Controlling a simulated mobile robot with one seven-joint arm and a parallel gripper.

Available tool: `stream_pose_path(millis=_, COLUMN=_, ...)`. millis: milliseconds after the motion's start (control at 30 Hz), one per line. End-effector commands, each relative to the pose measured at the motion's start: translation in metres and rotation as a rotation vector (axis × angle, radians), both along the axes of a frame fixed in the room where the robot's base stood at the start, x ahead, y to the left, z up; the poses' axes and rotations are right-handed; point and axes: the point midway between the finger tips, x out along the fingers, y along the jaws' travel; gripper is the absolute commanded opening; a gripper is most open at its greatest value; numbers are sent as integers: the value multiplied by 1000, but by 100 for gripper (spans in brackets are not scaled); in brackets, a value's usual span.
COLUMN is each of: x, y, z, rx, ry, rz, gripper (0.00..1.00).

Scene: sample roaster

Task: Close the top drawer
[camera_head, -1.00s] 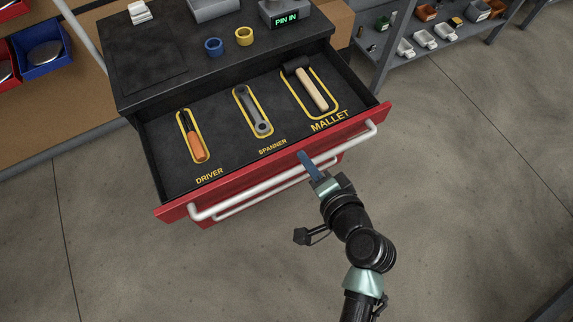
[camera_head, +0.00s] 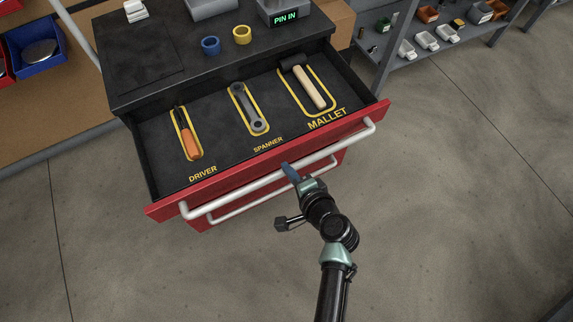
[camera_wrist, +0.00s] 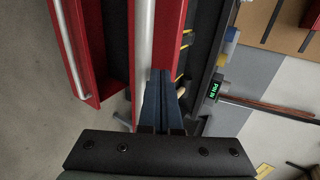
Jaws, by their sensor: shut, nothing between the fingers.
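The top drawer (camera_head: 220,188) of the dark cabinet is pulled out, its red front facing me. A white bar handle (camera_head: 240,190) runs along that front, and it also shows in the wrist view (camera_wrist: 144,40). Inside lie a driver (camera_head: 188,140), a spanner (camera_head: 248,108) and a mallet (camera_head: 310,88) in yellow-outlined places. My gripper (camera_head: 289,171) is shut and empty, its blue fingertips at the handle near the middle of the red front. In the wrist view the fingers (camera_wrist: 160,95) lie over the red front beside the handle; I cannot tell whether they touch it.
A lower red drawer front with its own handle (camera_head: 225,215) shows beneath. The cabinet top (camera_head: 180,75) holds a blue ring (camera_head: 211,46), a yellow ring (camera_head: 242,36) and a PIN IN display (camera_head: 285,16). Shelving stands at the upper right. The floor at right is clear.

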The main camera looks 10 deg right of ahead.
Motion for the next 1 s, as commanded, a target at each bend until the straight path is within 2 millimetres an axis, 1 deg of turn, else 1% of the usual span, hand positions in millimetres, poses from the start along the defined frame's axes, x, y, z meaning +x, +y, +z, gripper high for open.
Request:
stream_pose_path(millis=33, x=5, y=2, z=0, rx=0, ry=1, rz=1, gripper=0)
stream_pose_path(millis=133, x=11, y=4, z=0, rx=1, ry=1, rz=0, gripper=0)
stream_pose_path(millis=567, x=13, y=5, z=-1, rx=0, ry=2, rz=0, gripper=0)
stream_pose_path(millis=667, x=16, y=6, z=-1, rx=0, ry=1, rz=1, gripper=0)
stream_pose_path(millis=767, x=25, y=9, z=-1, rx=0, ry=0, rz=1, gripper=0)
stream_pose_path(millis=867, x=39, y=14, z=-1, rx=0, ry=-1, rz=0, gripper=0)
stream_pose_path(millis=1000, x=68, y=25, z=-2, rx=0, ry=-3, rz=2, gripper=0)
